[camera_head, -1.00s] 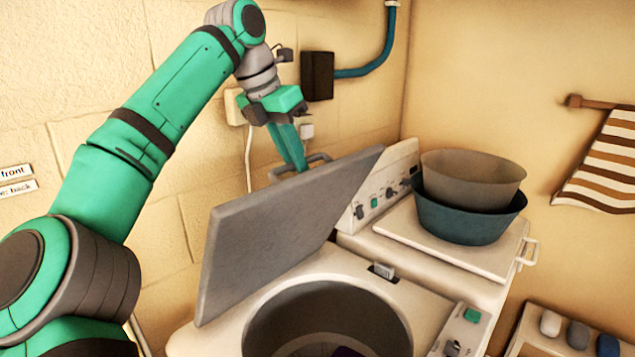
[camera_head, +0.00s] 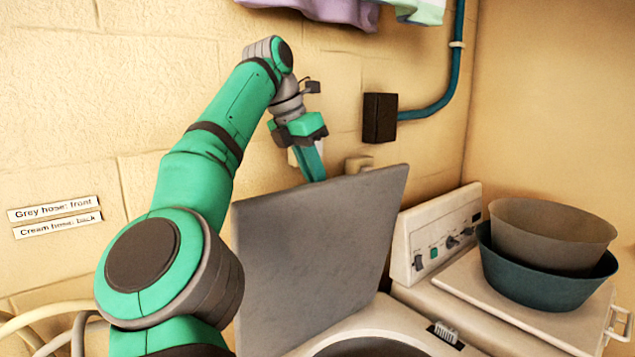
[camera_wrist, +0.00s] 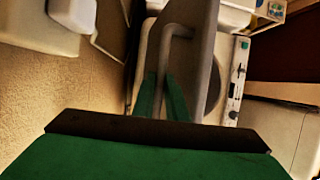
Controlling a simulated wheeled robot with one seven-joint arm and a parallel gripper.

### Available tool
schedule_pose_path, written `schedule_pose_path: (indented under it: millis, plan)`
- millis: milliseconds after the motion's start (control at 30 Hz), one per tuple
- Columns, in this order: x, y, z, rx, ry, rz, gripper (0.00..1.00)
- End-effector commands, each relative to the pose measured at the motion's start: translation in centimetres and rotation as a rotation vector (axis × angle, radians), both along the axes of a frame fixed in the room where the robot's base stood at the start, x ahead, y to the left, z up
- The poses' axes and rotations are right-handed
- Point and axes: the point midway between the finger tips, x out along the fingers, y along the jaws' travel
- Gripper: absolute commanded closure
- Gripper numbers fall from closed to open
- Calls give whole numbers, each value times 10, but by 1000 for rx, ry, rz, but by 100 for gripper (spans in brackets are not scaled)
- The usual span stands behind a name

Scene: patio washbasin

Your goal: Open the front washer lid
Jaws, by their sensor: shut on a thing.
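The front washer's grey lid (camera_head: 320,260) stands raised, close to upright, above the round drum opening (camera_head: 372,347). Its front edge and handle are hidden behind it in the head view. My gripper (camera_head: 316,177) reaches down behind the lid's top edge, on the wall side. In the wrist view the lid (camera_wrist: 198,40) shows nearly edge-on, with its grey bar handle (camera_wrist: 167,45) on its left face. My gripper's green fingers (camera_wrist: 160,95) are shut on that handle, one on each side of it.
A second washer (camera_head: 440,290) stands to the right, with a brown basin (camera_head: 550,225) nested in a teal basin (camera_head: 540,288) on its top. The wall with a black box (camera_head: 380,117) and pipe (camera_head: 440,105) is close behind my arm. Hoses (camera_head: 45,320) lie at lower left.

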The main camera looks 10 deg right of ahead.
Motion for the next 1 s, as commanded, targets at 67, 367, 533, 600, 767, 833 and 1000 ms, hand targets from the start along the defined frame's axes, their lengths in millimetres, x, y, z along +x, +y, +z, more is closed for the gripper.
schedule_pose_path:
  millis: [67, 367, 533, 600, 767, 833, 1000]
  plan:
    - [2, 2, -6, 7, 8, 5, 100]
    - [2, 1, -6, 5, 7, 3, 83]
    - [1, 0, -3, 2, 4, 1, 69]
    - [1, 0, -3, 1, 3, 1, 69]
    - [1, 0, 0, 0, 2, 0, 69]
    - [1, 1, 2, 0, 0, 0, 69]
    - [0, 4, 11, 2, 1, 1, 69]
